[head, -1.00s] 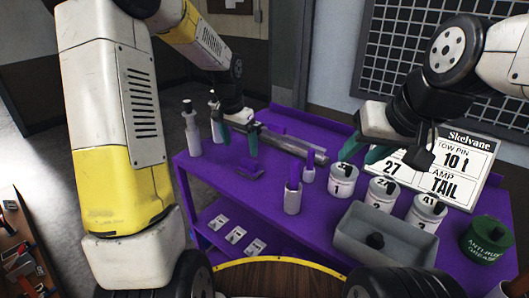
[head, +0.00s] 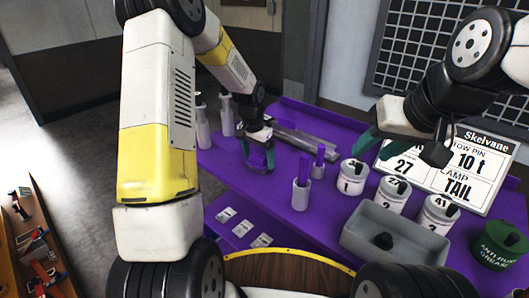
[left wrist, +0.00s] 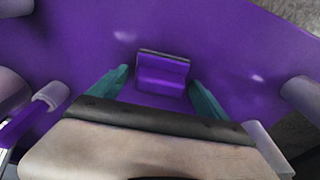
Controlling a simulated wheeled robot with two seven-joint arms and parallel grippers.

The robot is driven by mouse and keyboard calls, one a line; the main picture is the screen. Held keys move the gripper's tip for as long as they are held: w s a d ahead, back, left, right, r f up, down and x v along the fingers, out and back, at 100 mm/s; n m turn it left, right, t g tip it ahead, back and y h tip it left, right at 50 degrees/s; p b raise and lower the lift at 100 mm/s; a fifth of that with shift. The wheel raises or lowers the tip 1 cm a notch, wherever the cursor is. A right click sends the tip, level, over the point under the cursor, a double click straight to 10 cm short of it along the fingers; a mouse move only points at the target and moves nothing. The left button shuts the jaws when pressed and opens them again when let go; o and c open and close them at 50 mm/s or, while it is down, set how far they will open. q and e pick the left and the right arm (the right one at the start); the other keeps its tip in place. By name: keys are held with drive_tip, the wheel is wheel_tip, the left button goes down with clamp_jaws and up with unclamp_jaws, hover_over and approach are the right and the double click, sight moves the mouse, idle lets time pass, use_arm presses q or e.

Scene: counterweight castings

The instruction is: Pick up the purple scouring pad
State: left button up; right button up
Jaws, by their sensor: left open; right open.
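The purple scouring pad (left wrist: 162,74), with a dark strip along one edge, lies on the purple table top in the left wrist view. My left gripper (left wrist: 157,82) is open, with one teal finger on each side of the pad and a gap showing. In the head view the left gripper (head: 258,160) is low over the table, and the pad (head: 258,158) shows between its fingers, partly hidden. My right gripper (head: 392,148) is open and empty above the table's right part, in front of the sign.
A grey rail (head: 305,142) lies behind the left gripper. White bottles (head: 202,125) stand to its left. A white cup with a purple item (head: 301,192) stands to its right. Numbered tins (head: 352,176), a grey bin (head: 395,240) and a green tin (head: 499,246) stand further right.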

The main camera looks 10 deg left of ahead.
sight(259, 154)
use_arm(q)
drive_tip(key=shift+c, duration=0.2)
drive_tip(key=c, duration=1.4)
drive_tip(key=shift+c, duration=0.3)
drive_tip(key=shift+r, duration=0.45)
drive_tip(key=r, duration=0.3)
drive_tip(key=shift+s, duration=0.25)
drive_tip(key=s+r, duration=0.1)
drive_tip(key=s, duration=1.4)
drive_tip(key=shift+s+d, duration=0.3)
drive_tip(key=shift+r, duration=0.1)
